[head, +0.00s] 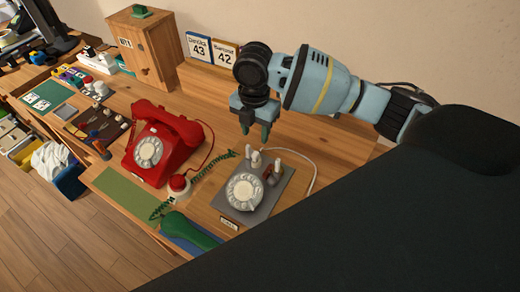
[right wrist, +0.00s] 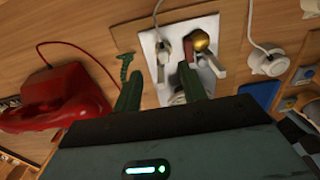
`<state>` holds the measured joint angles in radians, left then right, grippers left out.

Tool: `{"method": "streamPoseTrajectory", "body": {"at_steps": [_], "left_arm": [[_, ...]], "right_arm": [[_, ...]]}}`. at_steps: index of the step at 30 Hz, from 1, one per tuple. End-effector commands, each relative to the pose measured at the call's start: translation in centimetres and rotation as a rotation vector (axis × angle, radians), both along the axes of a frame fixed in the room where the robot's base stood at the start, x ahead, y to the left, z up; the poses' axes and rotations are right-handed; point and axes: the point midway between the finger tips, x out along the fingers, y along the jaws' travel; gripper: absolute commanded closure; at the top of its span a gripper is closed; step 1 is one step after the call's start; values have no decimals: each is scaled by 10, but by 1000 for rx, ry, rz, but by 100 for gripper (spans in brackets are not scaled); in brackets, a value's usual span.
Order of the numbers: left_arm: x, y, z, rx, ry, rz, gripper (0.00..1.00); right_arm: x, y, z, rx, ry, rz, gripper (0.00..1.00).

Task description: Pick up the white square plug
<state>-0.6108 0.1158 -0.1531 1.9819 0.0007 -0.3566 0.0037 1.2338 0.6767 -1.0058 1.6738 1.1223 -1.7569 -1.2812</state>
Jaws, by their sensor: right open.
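A light grey board (head: 228,201) with a phone dial (head: 243,190) lies on the wooden desk; it also shows in the right wrist view (right wrist: 148,44). At its back edge stand small white upright pieces (head: 256,160), and I cannot tell which, if any, is square. In the right wrist view a white blocky plug-like piece (right wrist: 267,62) on a white cord lies right of the board. My right gripper (head: 255,131) points down above the board's back part, open and empty; its two fingers show in the right wrist view (right wrist: 164,88). My left gripper is not in view.
A red dial phone (head: 160,145) stands left of the board, with a green coiled cord (head: 215,162) between them. A wooden cabinet (head: 143,45) and number cards (head: 212,50) stand behind. A dark part of my body covers the front right.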

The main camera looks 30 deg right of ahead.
Motion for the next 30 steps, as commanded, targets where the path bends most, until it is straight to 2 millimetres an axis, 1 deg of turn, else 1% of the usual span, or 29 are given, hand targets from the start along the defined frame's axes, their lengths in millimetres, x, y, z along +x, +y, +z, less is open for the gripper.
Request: {"method": "streamPoseTrajectory", "body": {"at_steps": [5,8,12,19,26,27,30], "left_arm": [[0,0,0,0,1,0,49],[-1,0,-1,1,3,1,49],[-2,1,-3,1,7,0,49],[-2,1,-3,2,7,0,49],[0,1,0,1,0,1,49],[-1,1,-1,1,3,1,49],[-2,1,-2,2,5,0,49]], "right_arm": [[0,0,-1,0,0,0,58],[0,0,-8,0,2,0,58],[-1,1,-23,-1,3,1,58],[-2,1,-29,-1,1,1,58],[-9,5,-59,-1,2,0,58],[-9,4,-65,0,1,-1,58],[-9,4,-75,-1,2,0,58]]}}
